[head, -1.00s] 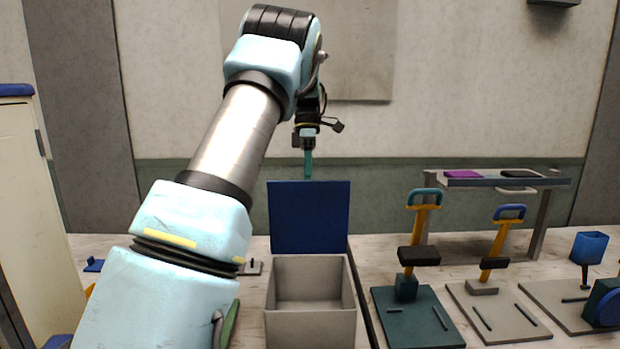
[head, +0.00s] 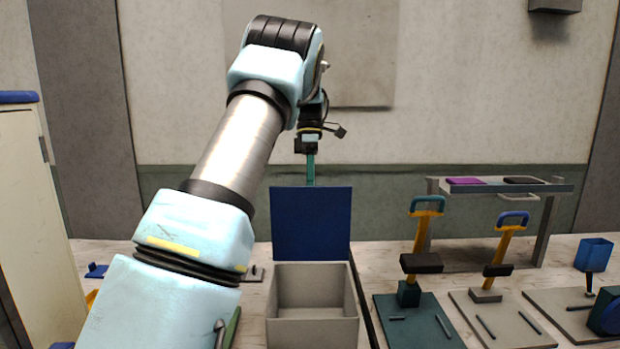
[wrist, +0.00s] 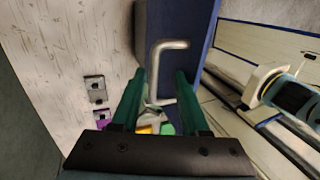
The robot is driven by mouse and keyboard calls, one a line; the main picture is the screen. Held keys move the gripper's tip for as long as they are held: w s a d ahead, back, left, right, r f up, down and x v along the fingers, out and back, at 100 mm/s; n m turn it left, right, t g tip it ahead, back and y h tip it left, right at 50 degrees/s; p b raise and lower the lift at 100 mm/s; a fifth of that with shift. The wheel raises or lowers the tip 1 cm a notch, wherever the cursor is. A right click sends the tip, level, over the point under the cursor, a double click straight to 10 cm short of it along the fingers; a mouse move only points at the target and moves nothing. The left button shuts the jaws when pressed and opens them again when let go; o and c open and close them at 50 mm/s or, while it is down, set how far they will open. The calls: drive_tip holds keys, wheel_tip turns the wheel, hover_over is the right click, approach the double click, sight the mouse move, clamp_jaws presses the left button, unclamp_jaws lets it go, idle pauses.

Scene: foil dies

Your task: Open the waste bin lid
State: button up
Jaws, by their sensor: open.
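The waste bin (head: 312,333) is a light grey open box on the bench in the head view. Its blue lid (head: 311,225) stands upright at the back edge, so the bin is open. The lid also shows in the wrist view (wrist: 178,18), with a grey bent bar handle (wrist: 154,70) on it. My gripper (head: 310,183) is just above or behind the lid's top edge in the head view. In the wrist view its two green fingers (wrist: 160,74) are apart, with the handle showing between them. I cannot tell whether they touch it.
Presses with levers, one on a dark green base (head: 420,325), stand right of the bin. A low shelf (head: 510,187) with purple and black pads is behind them. A cream cabinet (head: 35,200) stands at the left.

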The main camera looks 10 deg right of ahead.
drive_tip(key=v, duration=0.7)
drive_tip(key=shift+b, duration=0.4)
